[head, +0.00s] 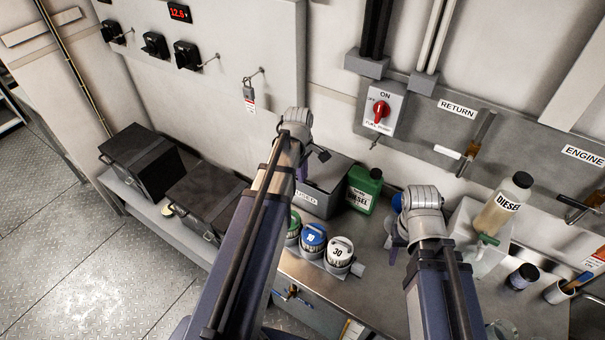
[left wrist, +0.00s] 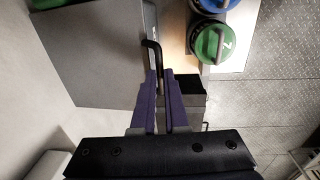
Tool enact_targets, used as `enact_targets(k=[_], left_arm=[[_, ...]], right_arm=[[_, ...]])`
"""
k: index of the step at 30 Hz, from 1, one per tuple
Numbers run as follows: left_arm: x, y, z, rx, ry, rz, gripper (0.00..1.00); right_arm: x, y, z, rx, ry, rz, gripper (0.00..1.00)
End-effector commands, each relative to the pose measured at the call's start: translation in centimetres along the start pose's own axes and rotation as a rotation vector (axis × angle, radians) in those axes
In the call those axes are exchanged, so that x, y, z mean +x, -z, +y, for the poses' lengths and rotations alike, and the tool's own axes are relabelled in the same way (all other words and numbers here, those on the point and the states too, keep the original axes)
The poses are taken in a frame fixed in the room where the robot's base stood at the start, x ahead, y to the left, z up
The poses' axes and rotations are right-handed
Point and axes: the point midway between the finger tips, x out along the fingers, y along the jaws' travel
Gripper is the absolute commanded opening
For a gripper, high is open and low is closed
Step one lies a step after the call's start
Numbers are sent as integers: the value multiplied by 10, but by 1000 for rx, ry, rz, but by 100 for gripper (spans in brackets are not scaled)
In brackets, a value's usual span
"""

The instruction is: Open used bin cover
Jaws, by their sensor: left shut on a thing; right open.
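The used bin (head: 313,202) is a grey box labelled USED, on the bench against the wall behind my left arm. Its grey cover (head: 333,172) is partly hidden by that arm; the flat grey panel (left wrist: 95,70) in the left wrist view looks like this cover. My left gripper (head: 302,170) is at the bin's left side. In the left wrist view its purple fingers (left wrist: 160,88) are shut on a thin black bent handle (left wrist: 152,52) at the panel's edge. I cannot tell how far the cover is raised. My right gripper (head: 396,234) is open and empty over the bench, right of the bin.
A green diesel can (head: 363,190) stands just right of the bin. Several round-lidded cans (head: 313,236) stand in front of it. A diesel bottle (head: 503,205) is at the right. Dark boxes (head: 145,160) sit at the left. A switch box (head: 381,107) is on the wall above.

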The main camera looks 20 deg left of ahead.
Motion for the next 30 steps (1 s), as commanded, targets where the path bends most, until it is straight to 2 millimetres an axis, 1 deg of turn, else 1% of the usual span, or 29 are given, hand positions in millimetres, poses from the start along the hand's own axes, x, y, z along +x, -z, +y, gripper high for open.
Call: enact_targets(k=[14, 20, 26, 30], left_arm=[[-3, 0, 4, 0, -5, 0, 0], [-7, 0, 6, 1, -6, 0, 0], [-20, 0, 13, 1, -7, 0, 0], [-34, 0, 23, 1, -8, -1, 0]], right_arm=[[-3, 0, 0, 0, 0, 0, 50], [-8, 0, 1, 0, 0, 0, 50], [-20, -1, 2, 1, 0, 0, 50], [-36, -2, 3, 3, 1, 0, 50]])
